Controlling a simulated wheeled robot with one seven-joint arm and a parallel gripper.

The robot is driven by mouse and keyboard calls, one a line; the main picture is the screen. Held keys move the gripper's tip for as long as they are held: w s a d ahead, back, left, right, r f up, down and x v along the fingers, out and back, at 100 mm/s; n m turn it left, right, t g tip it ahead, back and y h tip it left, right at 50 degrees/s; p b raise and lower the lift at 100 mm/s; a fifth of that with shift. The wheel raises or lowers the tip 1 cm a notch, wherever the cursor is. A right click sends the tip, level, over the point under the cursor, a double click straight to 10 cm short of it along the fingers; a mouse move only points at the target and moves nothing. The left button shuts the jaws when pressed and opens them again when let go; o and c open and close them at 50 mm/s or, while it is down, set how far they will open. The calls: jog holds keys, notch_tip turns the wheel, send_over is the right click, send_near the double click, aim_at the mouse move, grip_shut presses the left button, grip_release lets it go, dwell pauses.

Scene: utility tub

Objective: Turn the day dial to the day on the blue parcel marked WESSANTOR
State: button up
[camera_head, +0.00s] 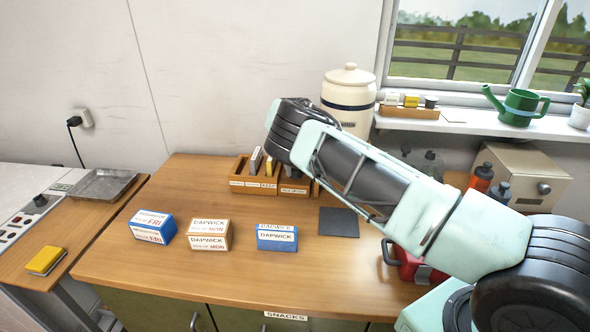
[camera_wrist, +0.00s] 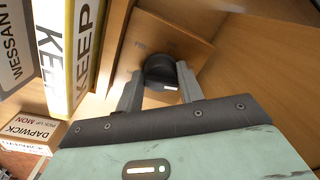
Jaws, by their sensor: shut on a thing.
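In the wrist view, my gripper (camera_wrist: 159,82) is shut on a black round dial knob (camera_wrist: 160,70), with one finger on each side. The knob stands on a wooden panel (camera_wrist: 183,34) and has a small white mark on its near side. In the head view, the blue parcel (camera_head: 153,228) at the left of the desk has a white label that seems to read WESSANTOR and FRI. My arm hides the gripper and the dial there.
A white parcel (camera_head: 209,235) reads DAPWICK, MON; a blue parcel (camera_head: 277,238) also reads DAPWICK. A wooden organizer (camera_head: 253,184) stands behind them. Beside my gripper, a yellow-edged KEEP card (camera_wrist: 84,45) and a WESSANT-lettered card (camera_wrist: 15,50) stand close. The desk's front is clear.

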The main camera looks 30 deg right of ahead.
jog(key=m+b, duration=0.1)
jog(key=m, duration=0.4)
jog(key=shift+m, duration=0.3)
jog(key=m, duration=0.5)
jog(key=shift+d+b, duration=0.1)
jog(key=shift+b, duration=0.25)
jog(key=shift+m, duration=0.3)
jog(key=o, duration=1)
jog(key=shift+c, duration=0.2)
notch_tip(320, 180, up, 18)
jog(key=b, duration=0.3)
jog(key=shift+w+a+f+b, duration=0.25)
jog(key=shift+w+a+b, duration=0.05)
jog(key=shift+w+b, duration=0.1)
